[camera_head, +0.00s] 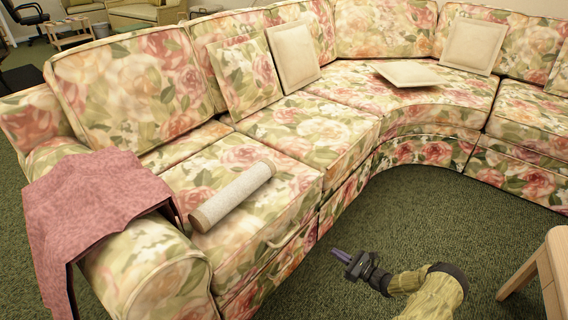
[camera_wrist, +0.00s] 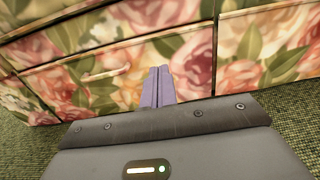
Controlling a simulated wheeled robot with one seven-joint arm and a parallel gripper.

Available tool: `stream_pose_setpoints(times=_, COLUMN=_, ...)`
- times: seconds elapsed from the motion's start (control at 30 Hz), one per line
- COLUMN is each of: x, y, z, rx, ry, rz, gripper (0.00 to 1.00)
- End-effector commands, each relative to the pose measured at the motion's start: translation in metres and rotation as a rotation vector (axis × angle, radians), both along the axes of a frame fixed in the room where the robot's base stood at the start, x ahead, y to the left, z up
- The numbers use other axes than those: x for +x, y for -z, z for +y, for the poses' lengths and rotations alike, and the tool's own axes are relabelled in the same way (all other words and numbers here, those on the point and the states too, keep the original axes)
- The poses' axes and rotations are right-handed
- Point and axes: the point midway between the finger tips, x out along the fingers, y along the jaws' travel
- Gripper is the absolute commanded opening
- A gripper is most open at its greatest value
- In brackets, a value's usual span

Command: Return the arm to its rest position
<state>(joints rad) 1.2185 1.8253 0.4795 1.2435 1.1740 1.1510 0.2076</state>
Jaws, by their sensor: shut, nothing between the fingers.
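My gripper (camera_head: 341,255) is at the lower middle of the head view, over the green carpet in front of the sofa. Its two purple-grey fingers lie together, shut and empty, and point left toward the sofa's front. In the wrist view the shut fingers (camera_wrist: 158,87) show in the middle, with the floral sofa front (camera_wrist: 110,60) beyond them. My forearm, in an olive-patterned cover, enters from the bottom edge of the head view. The rest of the arm is out of view.
The floral sectional sofa (camera_head: 330,110) curves across the scene. A light roll (camera_head: 232,195) lies on its near seat, and a pink cloth (camera_head: 95,205) hangs over its left arm. A wooden piece of furniture (camera_head: 550,270) stands at the right edge. Green carpet (camera_head: 420,215) lies open between.

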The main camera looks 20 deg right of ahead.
Motion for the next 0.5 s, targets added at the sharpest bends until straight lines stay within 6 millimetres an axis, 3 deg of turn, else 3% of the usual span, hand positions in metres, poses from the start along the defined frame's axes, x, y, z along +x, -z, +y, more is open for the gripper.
stream_pose_setpoints(times=0.23, x=0.009, y=-0.018, z=0.021, rx=-0.055, ry=-0.093, rz=0.013, gripper=0.0)
stream_pose_setpoints(times=0.5, x=0.013, y=-0.079, z=0.078, rx=-0.309, ry=-0.425, rz=0.06, gripper=0.0)
